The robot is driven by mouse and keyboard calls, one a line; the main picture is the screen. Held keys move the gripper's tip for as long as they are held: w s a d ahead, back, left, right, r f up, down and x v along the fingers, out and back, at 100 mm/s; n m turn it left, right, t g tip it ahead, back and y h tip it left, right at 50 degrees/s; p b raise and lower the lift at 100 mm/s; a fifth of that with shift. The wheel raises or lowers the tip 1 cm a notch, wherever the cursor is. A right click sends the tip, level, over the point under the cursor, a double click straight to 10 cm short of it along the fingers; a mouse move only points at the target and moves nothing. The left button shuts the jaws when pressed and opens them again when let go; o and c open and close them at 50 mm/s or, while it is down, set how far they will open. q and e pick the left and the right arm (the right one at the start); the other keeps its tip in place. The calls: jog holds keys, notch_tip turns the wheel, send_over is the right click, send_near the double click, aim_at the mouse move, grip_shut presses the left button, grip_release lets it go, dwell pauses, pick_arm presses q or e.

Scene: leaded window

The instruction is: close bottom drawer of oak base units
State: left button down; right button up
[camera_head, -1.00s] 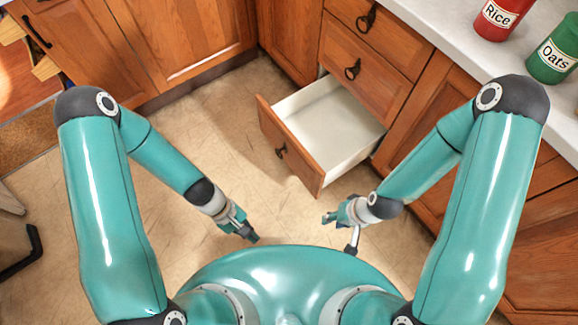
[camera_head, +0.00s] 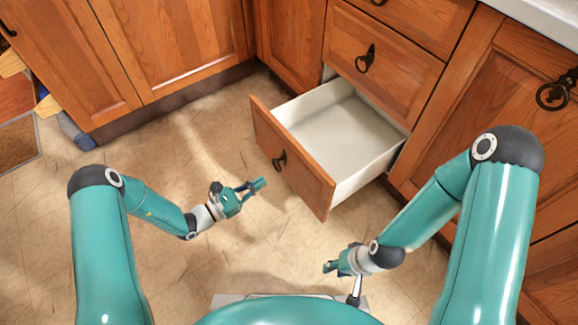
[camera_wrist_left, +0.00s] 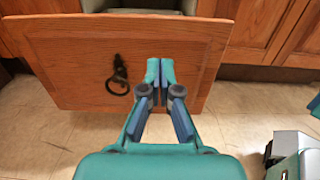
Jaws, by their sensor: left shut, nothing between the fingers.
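The bottom drawer (camera_head: 293,160) of the oak base units stands pulled out, with a white, empty interior and a dark ring handle (camera_head: 279,160) on its front. In the left wrist view the drawer front (camera_wrist_left: 75,60) fills the upper part, its handle (camera_wrist_left: 119,78) left of my fingers. My left gripper (camera_head: 262,184) is shut and empty, its tips just in front of the drawer front; it also shows in the left wrist view (camera_wrist_left: 160,66). I cannot tell whether the tips touch the wood. My right gripper (camera_head: 328,267) is low in front of the drawer, apart from it; its finger opening is too small to judge.
Oak base units (camera_head: 385,60) rise behind and right of the drawer, with closed drawers above it. More oak doors (camera_head: 170,45) stand along the back left. A pale countertop (camera_head: 540,25) is at the upper right. The tiled floor (camera_head: 215,140) left of the drawer is clear.

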aim_at(302, 158)
pick_arm(q)
jog(key=b+x, duration=0.3)
jog(key=x, duration=0.8)
jog(key=shift+w+d+f, duration=0.1)
jog(key=shift+w+d, duration=0.05)
jog(key=shift+d, duration=0.25)
jog(key=shift+w+d, duration=0.35)
jog(key=shift+d, duration=0.05)
